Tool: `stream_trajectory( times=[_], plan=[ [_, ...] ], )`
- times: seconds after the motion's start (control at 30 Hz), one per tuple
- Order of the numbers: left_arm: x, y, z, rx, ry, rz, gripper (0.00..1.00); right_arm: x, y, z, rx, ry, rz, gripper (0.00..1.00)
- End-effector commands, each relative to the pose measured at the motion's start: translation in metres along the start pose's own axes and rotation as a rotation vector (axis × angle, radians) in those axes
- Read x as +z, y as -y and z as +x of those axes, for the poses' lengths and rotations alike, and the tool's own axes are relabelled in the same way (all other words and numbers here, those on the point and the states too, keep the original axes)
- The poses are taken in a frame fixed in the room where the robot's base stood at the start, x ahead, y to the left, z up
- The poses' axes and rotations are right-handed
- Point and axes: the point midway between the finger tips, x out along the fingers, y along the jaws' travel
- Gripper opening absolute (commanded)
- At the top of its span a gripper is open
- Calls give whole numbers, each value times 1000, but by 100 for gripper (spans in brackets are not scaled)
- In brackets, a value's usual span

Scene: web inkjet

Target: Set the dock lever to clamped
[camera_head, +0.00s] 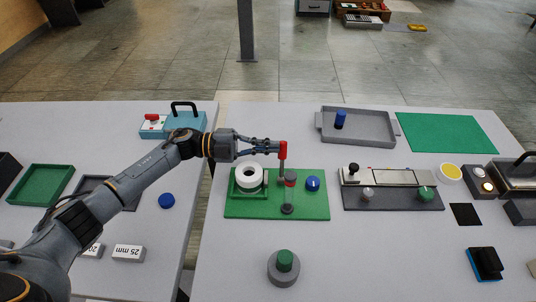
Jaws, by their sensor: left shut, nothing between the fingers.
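A lever with an upright red handle (283,150) stands on a green board (240,211) in the middle of the near right table. A grey round part shows below the handle. My left gripper (274,147) is shut and empty. Its fingertips are at the left side of the red handle, touching or very close; I cannot tell which. No label for the lever's positions is readable. My right gripper is not in view.
The green board also bears a white ring (249,176) and a blue knob (313,183). A grey fixture with a metal rail (395,176) is on its right. A grey tray (366,131) stands behind. A grey round base with a green knob (284,261) stands in front.

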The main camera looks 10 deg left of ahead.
Motion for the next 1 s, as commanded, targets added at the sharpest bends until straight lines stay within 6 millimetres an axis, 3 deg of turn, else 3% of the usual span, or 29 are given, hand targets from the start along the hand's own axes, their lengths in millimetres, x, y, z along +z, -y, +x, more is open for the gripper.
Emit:
stream_trajectory(
  times=[0.33,1.0],
  plan=[
    [9,0,0,0,0,3,0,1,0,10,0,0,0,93],
    [4,9,-1,1,0,5,0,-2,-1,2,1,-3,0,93]
  ],
)
